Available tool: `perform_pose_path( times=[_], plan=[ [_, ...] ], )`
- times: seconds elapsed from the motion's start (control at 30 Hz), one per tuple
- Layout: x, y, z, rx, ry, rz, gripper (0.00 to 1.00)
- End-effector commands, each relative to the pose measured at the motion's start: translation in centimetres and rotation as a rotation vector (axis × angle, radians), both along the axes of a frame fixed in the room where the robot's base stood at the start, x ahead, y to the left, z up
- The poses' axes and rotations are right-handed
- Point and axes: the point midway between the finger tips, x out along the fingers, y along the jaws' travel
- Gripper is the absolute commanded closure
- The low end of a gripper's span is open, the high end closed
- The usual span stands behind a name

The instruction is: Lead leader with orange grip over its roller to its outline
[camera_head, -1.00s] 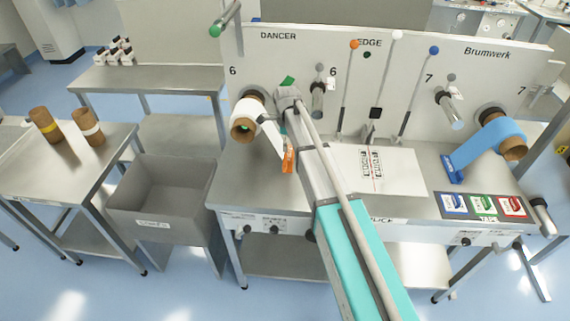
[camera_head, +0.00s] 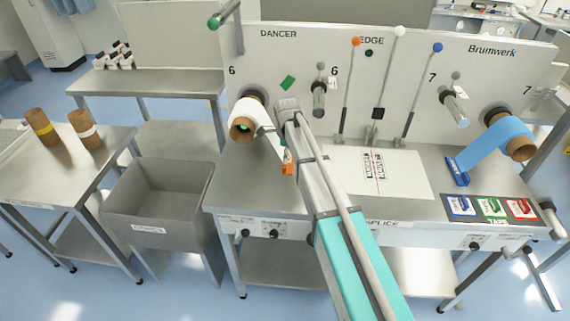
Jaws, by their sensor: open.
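The white leader hangs from the roll (camera_head: 243,121) at station 6, and its orange grip (camera_head: 288,169) is at the lower end, just left of my arm and low over the bench. My gripper (camera_head: 266,130) shows only in part, beside the roll and above the orange grip; it is open and apart from the grip. My own arm hides part of the leader. A grey roller (camera_head: 319,98) sticks out of the panel right of the roll. A white plate (camera_head: 405,180) with printed black and red marks lies on the bench.
A blue leader (camera_head: 495,138) hangs from the right roll, its blue grip (camera_head: 456,171) on the bench. Levers with orange, white and blue knobs stand before the panel. Coloured cards (camera_head: 490,207) lie front right. A grey bin (camera_head: 160,197) stands left.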

Motion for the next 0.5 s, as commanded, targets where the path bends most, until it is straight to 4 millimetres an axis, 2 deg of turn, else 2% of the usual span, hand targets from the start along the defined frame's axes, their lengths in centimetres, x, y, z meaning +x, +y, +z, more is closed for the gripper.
perform_pose_path(
  times=[0.27, 0.5],
  plan=[
    [0.0, 0.0, -0.1, 0.0, 0.0, 0.0, 0.0],
    [0.0, -0.1, -1.3, 0.0, 0.0, 0.0, 0.0]
  ],
)
